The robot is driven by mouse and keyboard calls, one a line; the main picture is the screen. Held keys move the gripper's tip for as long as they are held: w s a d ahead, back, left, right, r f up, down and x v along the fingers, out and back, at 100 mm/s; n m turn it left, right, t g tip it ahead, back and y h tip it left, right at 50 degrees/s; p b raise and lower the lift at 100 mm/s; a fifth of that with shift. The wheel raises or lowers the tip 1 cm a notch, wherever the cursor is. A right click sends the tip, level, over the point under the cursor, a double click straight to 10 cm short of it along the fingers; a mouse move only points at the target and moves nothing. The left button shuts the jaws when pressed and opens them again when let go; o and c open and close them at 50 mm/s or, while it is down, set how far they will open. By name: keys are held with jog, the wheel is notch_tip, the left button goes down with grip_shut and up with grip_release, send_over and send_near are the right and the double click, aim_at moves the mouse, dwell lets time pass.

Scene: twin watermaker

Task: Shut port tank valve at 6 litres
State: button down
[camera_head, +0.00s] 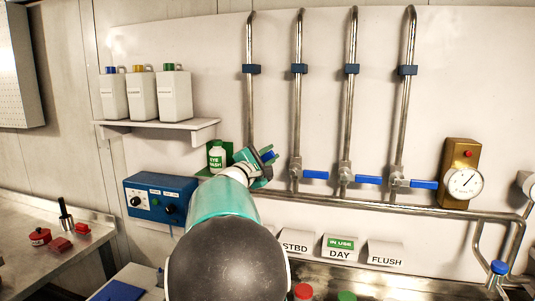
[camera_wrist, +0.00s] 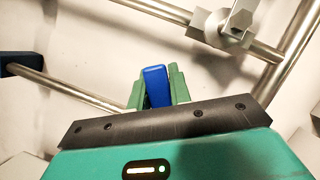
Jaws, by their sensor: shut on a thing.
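My gripper (camera_head: 264,160) is at the leftmost of the upright pipes (camera_head: 250,110) in the head view. In the wrist view its green fingers (camera_wrist: 156,90) are shut on a blue valve lever (camera_wrist: 155,78). My arm hides this valve's body and its label in the head view. The STBD (camera_head: 296,241), DAY (camera_head: 337,247) and FLUSH (camera_head: 386,254) labels show below. Three other blue levers (camera_head: 316,175) (camera_head: 368,180) (camera_head: 424,184) point right, level. A green IN USE tag (camera_head: 341,243) is on the DAY label. No litre reading can be made out.
A brass box with a round gauge (camera_head: 463,184) is on the wall at right. An eye wash bottle (camera_head: 217,157) stands just left of my gripper. A blue control box (camera_head: 160,198) is at lower left. A shelf (camera_head: 160,125) holds white jugs. Pipes run close around my gripper.

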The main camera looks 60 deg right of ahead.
jog(key=shift+s+f+m+y, duration=0.15)
jog(key=shift+f+m+y, duration=0.25)
jog(key=shift+f+m, duration=0.55)
jog(key=shift+s+f+m+y, duration=0.2)
jog(key=shift+f+m+y, duration=0.25)
jog(key=shift+m, duration=0.85)
jog(key=shift+s+f+m+y, duration=0.15)
jog(key=shift+f+m+y, duration=0.2)
jog(key=shift+f+m, duration=0.6)
jog(key=shift+r, duration=0.2)
jog(key=c, duration=1.3)
grip_release()
jog(key=shift+a, duration=0.1)
jog(key=v, duration=1.3)
jog(key=shift+w+a, duration=0.25)
